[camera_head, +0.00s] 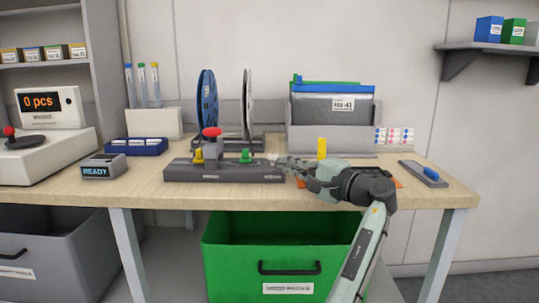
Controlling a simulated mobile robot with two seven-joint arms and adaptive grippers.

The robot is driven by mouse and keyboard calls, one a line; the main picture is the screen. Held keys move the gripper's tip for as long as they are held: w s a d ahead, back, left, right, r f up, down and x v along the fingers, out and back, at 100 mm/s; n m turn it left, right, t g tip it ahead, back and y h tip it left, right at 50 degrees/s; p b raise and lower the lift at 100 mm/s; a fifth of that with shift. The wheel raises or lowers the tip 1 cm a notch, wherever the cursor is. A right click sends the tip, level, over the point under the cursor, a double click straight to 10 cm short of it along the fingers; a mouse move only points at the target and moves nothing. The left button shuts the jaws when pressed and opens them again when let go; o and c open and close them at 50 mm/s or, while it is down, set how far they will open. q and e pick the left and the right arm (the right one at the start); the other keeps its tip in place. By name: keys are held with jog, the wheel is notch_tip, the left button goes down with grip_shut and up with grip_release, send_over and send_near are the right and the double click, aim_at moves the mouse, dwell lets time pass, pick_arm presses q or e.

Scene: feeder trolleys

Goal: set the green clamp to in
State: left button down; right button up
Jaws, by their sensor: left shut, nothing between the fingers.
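The green clamp (245,156) is a small green piece on top of a long dark grey fixture (224,173), right of its middle. The fixture lies near the front of the wooden table. A yellow clamp (197,156) is on its left part, and a red knob (212,132) tops a grey post between them. A small gap seems to separate the tips from the clamp. My right gripper is not in view.
Two reels (208,100), one blue and one pale, stand behind the fixture. A grey holder (325,138) with bags is behind my gripper. A small READY display (103,168) is on the left. A yellow block (322,148) stands behind my wrist. A green bin (230,250) is under the table.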

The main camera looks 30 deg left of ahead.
aim_at(260, 166)
pick_arm(q)
jog(key=p+x, duration=0.1)
jog(key=x, duration=0.7)
jog(key=shift+s+r, duration=0.1)
jog(key=shift+s, duration=0.1)
jog(key=shift+w+a, duration=0.15)
jog(key=shift+a, duration=0.6)
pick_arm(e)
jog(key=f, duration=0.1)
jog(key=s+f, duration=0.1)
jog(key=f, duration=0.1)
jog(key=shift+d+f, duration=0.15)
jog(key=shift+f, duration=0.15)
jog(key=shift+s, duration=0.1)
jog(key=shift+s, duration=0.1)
